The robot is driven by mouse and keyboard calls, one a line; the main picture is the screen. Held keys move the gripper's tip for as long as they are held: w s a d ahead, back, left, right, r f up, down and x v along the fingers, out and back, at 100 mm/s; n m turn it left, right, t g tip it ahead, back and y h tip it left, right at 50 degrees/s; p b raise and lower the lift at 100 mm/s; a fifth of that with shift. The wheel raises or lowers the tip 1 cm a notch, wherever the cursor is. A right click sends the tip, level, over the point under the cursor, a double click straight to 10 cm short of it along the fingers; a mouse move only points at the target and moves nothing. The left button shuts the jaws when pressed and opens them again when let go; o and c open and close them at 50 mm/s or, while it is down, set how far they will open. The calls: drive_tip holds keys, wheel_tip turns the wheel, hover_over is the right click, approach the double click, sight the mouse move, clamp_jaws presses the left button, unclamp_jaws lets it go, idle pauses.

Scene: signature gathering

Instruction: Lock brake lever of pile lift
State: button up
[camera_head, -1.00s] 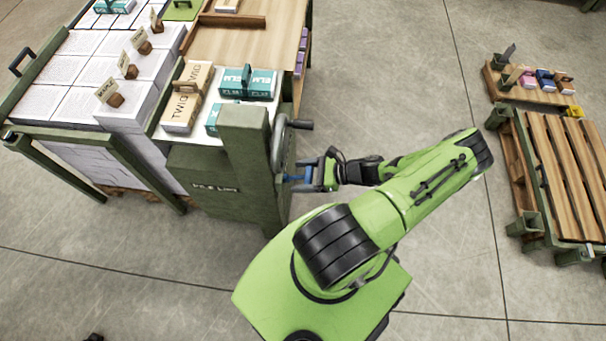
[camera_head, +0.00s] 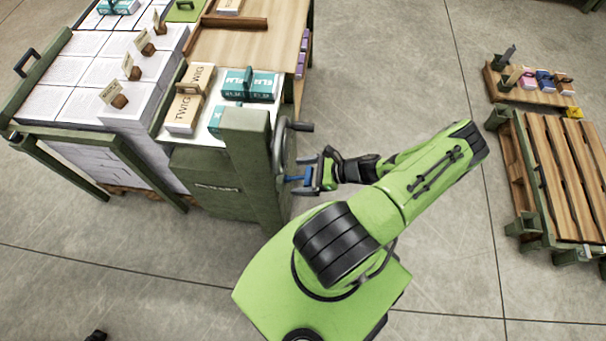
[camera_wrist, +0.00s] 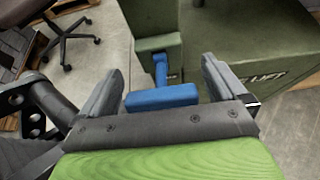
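The green pile lift (camera_head: 245,165) stands left of my arm in the head view, with a grey handwheel (camera_head: 283,142) on its right side. A blue brake lever (camera_head: 296,178) sticks out below the wheel toward my gripper (camera_head: 318,174). In the wrist view the lever (camera_wrist: 160,97) has a stem from a green block and a wide blue bar across its end. My gripper (camera_wrist: 158,85) is open, one finger on either side of the lever, with gaps between the fingers and the blue bar.
The handwheel (camera_wrist: 30,105) is close by on the left in the wrist view. Paper stacks (camera_head: 85,65) and a wooden table (camera_head: 250,45) stand at the upper left. A pallet (camera_head: 560,170) is on the right. The floor between is clear.

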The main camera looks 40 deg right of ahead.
idle(0.3)
drive_tip(key=p+v, duration=0.1)
drive_tip(key=v, duration=1.4)
drive_tip(key=shift+s+d+p, duration=0.25)
drive_tip(key=shift+s+p, duration=0.05)
drive_tip(key=shift+p, duration=0.05)
drive_tip(key=shift+r, duration=0.1)
drive_tip(key=w+a+r+n+g+h+p, duration=0.1)
drive_tip(key=w+a+r+n+g, duration=0.2)
drive_tip(key=r+n, duration=0.3)
drive_tip(key=w+a+r+n+g+h, duration=0.2)
drive_tip(key=w+r+n+g, duration=0.15)
drive_tip(key=r, duration=0.45)
drive_tip(key=w+a+r+n+g+h+p, duration=0.1)
drive_tip(key=w+a+r+n+g, duration=0.25)
drive_tip(key=r+n, duration=0.35)
drive_tip(key=s+a+r+n+t+h, duration=0.2)
drive_tip(key=s+a+r+n, duration=0.1)
drive_tip(key=a+r+n, duration=0.3)
drive_tip(key=s+a+r+n+t+h+p, duration=0.1)
drive_tip(key=s+a+r+n+t, duration=0.2)
drive_tip(key=a+r+n, duration=0.3)
drive_tip(key=a+r, duration=0.4)
drive_tip(key=r, duration=0.1)
drive_tip(key=shift+a+t+h, duration=0.3)
drive_tip(key=shift+h, duration=0.1)
